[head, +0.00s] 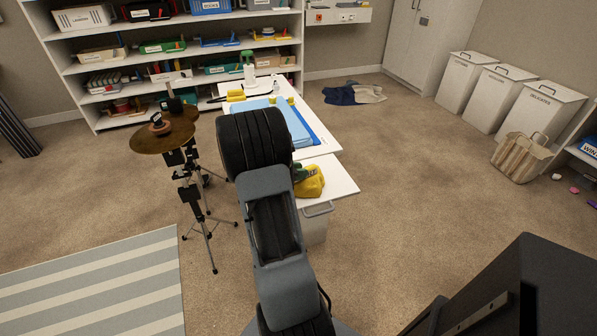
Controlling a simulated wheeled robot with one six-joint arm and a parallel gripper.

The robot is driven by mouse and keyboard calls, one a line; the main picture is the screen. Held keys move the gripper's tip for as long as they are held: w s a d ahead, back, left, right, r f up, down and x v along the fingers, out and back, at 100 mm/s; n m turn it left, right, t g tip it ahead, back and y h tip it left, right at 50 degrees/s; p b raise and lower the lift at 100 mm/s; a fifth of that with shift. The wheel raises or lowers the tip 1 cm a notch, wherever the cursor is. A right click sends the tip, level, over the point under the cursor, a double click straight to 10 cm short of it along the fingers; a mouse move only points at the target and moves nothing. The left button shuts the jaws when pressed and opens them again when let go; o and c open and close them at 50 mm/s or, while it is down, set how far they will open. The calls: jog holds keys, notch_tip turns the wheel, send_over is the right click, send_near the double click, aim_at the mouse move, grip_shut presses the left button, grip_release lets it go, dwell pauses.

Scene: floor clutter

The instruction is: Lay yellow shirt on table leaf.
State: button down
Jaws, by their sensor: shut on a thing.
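The yellow shirt (312,186) is a small bunched bundle at the left part of the white table leaf (338,181), just right of my arm. I cannot tell whether its full weight rests on the leaf or it hangs just over it. My gripper (299,173) is mostly hidden behind my arm; only a dark and green part shows against the shirt's upper left side. It is shut on the shirt. My arm also hides the shirt's left edge and part of the table.
The table top behind holds a blue board (296,124), a yellow object (236,96) and a white bottle (249,68). A cymbal stand (194,200) is left of my arm. Dark blue and beige cloth (354,94) lies on the floor. Carpet right of the leaf is clear.

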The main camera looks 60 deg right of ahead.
jog(key=shift+f, duration=0.1)
jog(key=shift+f, duration=0.15)
jog(key=c, duration=0.9)
grip_release()
jog(key=shift+r, duration=0.4)
jog(key=p+v, duration=0.1)
jog(key=v, duration=1.1)
jog(key=s+a+r+m+t+y, duration=0.1)
jog(key=a+m+t+y, duration=0.2)
jog(key=a, duration=0.6)
jog(key=s+a+r+m+t+y, duration=0.1)
jog(key=a+m+y, duration=0.4)
jog(key=a, duration=0.5)
jog(key=s+a+r+m+t+y, duration=0.2)
jog(key=s+a+m+t+y, duration=0.1)
jog(key=a, duration=0.6)
jog(key=shift+s+a+m+t+y, duration=0.15)
jog(key=shift+m+t+y, duration=0.25)
jog(key=shift+m, duration=0.2)
jog(key=shift+a+m+t+y, duration=0.15)
jog(key=shift+m+t+y, duration=0.2)
jog(key=shift+m, duration=0.25)
